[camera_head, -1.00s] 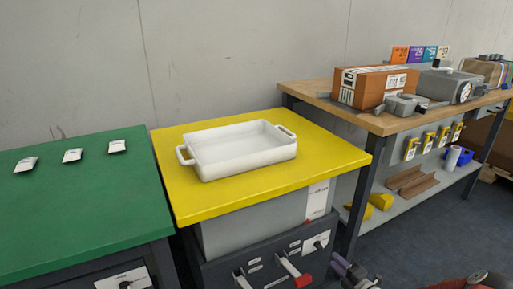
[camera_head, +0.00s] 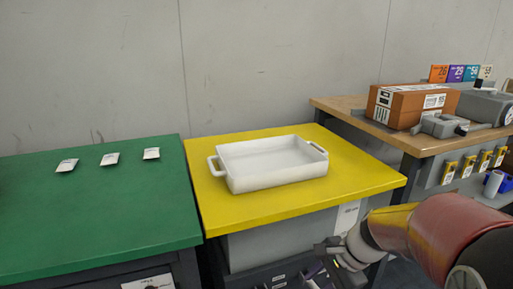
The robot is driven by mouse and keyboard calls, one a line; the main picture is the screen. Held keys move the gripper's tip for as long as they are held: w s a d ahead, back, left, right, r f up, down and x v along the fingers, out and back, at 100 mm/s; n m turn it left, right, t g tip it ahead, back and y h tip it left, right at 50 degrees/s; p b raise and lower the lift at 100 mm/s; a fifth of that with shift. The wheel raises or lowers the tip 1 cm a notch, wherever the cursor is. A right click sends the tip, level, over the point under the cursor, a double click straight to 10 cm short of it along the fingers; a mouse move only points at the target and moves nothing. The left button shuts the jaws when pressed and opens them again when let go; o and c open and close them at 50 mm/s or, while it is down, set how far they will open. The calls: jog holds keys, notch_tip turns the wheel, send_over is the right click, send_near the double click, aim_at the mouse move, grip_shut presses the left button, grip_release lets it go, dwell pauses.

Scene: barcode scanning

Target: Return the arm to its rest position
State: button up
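My arm (camera_head: 440,235) reaches in from the lower right, with red and yellow link covers. My gripper (camera_head: 328,250) is at its left end, low in front of the yellow table's front edge. It is small and partly dark against the cabinet, so I cannot tell whether its fingers are open or shut. No held object is clearly visible. The gripper is apart from the white tray (camera_head: 268,181), which sits upright and empty on the yellow tabletop (camera_head: 300,202).
A green table (camera_head: 100,215) at left bears three small white packets (camera_head: 109,159). At right, a wooden workbench (camera_head: 350,113) holds an orange-brown box (camera_head: 410,105) and a grey device (camera_head: 440,124). Yellow tools (camera_head: 467,166) hang below it. A grey wall stands behind.

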jog(key=s+d+r+n+t+h, duration=0.1)
jog(key=s+r+n+t+h, duration=0.3)
jog(key=s+r+n, duration=0.5)
jog(key=s+n+h, duration=0.1)
jog(key=s+n, duration=0.2)
jog(key=n, duration=0.1)
jog(key=shift+s+d+r, duration=0.15)
jog(key=shift+s+r, duration=0.1)
jog(key=shift+s, duration=0.1)
